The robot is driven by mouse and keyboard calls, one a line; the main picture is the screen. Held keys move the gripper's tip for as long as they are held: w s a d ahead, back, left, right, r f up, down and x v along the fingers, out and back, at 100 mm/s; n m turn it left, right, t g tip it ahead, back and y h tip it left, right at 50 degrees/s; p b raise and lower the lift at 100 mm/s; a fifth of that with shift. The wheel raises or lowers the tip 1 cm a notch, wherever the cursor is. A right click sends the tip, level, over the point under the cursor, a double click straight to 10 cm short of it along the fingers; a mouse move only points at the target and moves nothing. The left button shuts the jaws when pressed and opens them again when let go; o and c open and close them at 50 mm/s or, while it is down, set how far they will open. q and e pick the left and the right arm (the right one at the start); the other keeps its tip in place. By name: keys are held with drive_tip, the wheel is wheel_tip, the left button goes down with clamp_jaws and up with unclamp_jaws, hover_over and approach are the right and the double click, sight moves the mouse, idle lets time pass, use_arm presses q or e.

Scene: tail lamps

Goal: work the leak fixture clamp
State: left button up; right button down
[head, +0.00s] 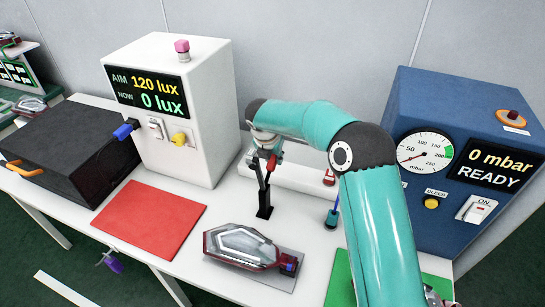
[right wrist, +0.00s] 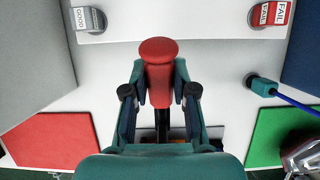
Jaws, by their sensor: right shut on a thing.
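The leak fixture clamp (head: 264,206) is a black post with a red-tipped handle, standing behind the lamp plate in the head view. Its red handle (right wrist: 158,72) stands up between the fingers in the right wrist view. My right gripper (head: 266,150) comes from above and is shut on this handle; the arm hides part of it. A tail lamp (head: 240,246) with a dark red body and clear lens lies on the grey fixture plate (head: 284,279) in front of the clamp. My left gripper is not in view.
A blue leak tester (head: 440,107) reads 0 mbar, READY, at right. A white lux box (head: 206,110) stands at left behind a red mat (head: 149,219). A green mat (head: 340,283) is at front right. GOOD (right wrist: 89,20) and FAULT (right wrist: 265,20) stamps stand behind the clamp.

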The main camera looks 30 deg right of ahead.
drive_tip(key=b, duration=0.2)
drive_tip(key=shift+s+a+t+h+b, duration=0.2)
drive_tip(key=shift+t+h+b, duration=0.1)
drive_tip(key=shift+h+b, duration=0.1)
drive_tip(key=shift+a+r+t+b, duration=0.1)
drive_tip(key=shift+r+t+b, duration=0.2)
drive_tip(key=shift+r, duration=0.1)
drive_tip(key=c, duration=0.9)
unclamp_jaws()
drive_tip(key=v, duration=1.1)
drive_tip(key=shift+a+r, duration=0.3)
drive_tip(key=shift+r, duration=0.05)
